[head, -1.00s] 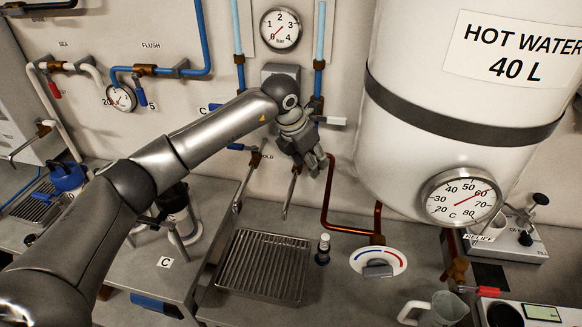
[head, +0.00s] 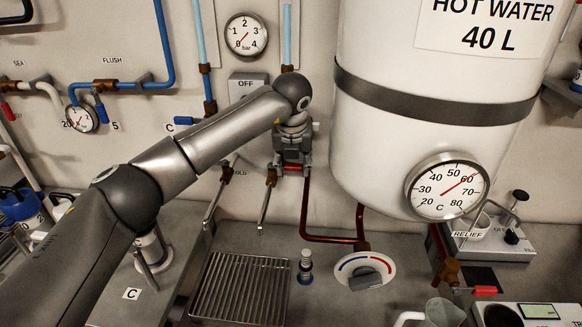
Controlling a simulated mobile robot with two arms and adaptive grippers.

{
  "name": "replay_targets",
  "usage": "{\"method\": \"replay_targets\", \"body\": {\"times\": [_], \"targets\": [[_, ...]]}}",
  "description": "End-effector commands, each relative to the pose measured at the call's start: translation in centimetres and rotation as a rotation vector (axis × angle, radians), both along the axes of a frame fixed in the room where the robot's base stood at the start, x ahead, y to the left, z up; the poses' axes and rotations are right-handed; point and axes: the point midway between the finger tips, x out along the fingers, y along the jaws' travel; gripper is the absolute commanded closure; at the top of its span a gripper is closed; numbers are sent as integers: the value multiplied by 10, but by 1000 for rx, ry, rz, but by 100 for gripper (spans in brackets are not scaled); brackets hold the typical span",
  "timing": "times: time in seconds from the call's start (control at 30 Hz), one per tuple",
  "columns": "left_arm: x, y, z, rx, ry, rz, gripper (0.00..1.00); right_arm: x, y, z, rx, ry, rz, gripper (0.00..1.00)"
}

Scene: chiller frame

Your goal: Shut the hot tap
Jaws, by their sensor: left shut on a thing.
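The hot tap (head: 266,200) is on the wall behind the drip tray, with its spout hanging down. Its red handle (head: 292,168) points right along the wall and is mostly covered by my gripper. My left gripper (head: 292,167) reaches down in front of the wall and is shut on this red handle. The fingertips and the tap's valve body are partly hidden. The neighbouring cold tap (head: 222,188) stands just to the left. My right gripper is not in view.
The white hot water tank (head: 400,150) stands close to the right of my gripper, with a copper pipe (head: 325,237) below.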

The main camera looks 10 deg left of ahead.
Motion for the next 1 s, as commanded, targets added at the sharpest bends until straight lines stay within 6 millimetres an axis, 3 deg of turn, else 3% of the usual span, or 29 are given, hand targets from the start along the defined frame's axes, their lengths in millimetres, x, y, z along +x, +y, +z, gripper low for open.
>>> {"method": "replay_targets", "body": {"times": [0.5,0.53,0.6,0.7,1.0], "targets": [[5,2,5,-3,-14,31,100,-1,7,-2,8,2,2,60],[5,2,5,-3,-14,31,56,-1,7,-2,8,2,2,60],[5,2,5,-3,-15,31,47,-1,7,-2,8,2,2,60],[4,2,4,-2,-12,29,36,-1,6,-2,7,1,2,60],[3,1,2,-1,-6,27,36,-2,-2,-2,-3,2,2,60]]}}
